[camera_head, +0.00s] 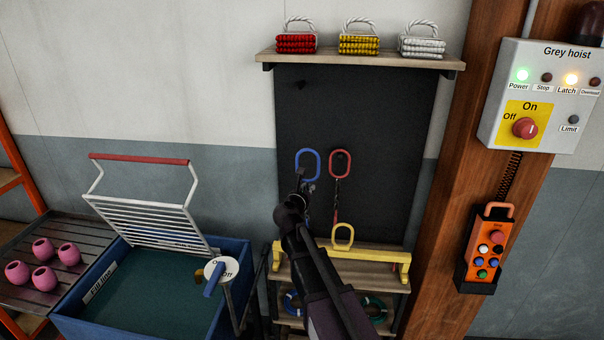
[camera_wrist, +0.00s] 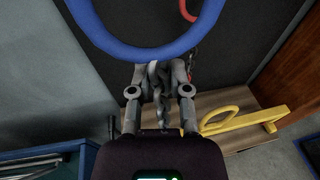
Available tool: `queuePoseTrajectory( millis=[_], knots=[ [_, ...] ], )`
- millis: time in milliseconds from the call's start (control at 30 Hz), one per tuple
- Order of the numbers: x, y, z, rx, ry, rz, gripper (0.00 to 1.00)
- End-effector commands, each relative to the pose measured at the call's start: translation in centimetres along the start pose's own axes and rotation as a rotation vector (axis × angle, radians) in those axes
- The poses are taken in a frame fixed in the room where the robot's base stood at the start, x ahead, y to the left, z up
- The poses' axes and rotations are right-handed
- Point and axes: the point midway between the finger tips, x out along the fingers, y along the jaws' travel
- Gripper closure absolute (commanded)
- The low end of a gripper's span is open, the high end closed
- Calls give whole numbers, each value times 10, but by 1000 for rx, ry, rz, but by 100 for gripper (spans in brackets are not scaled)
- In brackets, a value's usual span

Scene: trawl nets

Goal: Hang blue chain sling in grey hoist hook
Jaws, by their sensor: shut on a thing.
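The blue chain sling shows as an upright blue oval ring (camera_head: 319,163) in front of the black board. In the wrist view the blue ring (camera_wrist: 150,53) fills the top, with grey chain links (camera_wrist: 159,82) below it. My gripper (camera_wrist: 157,70) is shut on the chain just under the ring. In the head view my gripper (camera_head: 304,186) covers part of the chain. I cannot tell whether the ring still touches a peg. The grey hoist hook is not in view; a box labelled Grey hoist (camera_head: 535,95) is at the upper right.
A red sling (camera_head: 347,163) hangs close on the right. A yellow lifting piece (camera_head: 372,253) sits below on a shelf. Rope coils stand on the upper shelf (camera_head: 440,63). A blue tank (camera_head: 72,322) with a raised rack is at left. An orange pendant (camera_head: 488,245) hangs on the brown post.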

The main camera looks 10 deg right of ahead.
Motion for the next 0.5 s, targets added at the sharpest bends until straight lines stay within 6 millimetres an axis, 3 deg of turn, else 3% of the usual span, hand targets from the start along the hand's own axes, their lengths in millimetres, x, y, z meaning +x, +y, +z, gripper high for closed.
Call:
queuePoseTrajectory(
  millis=[267, 500],
  knots=[
    [4, -9, 2, 1, -1, -11, 100],
    [4, -11, 17, 1, -1, -14, 100]
  ],
)
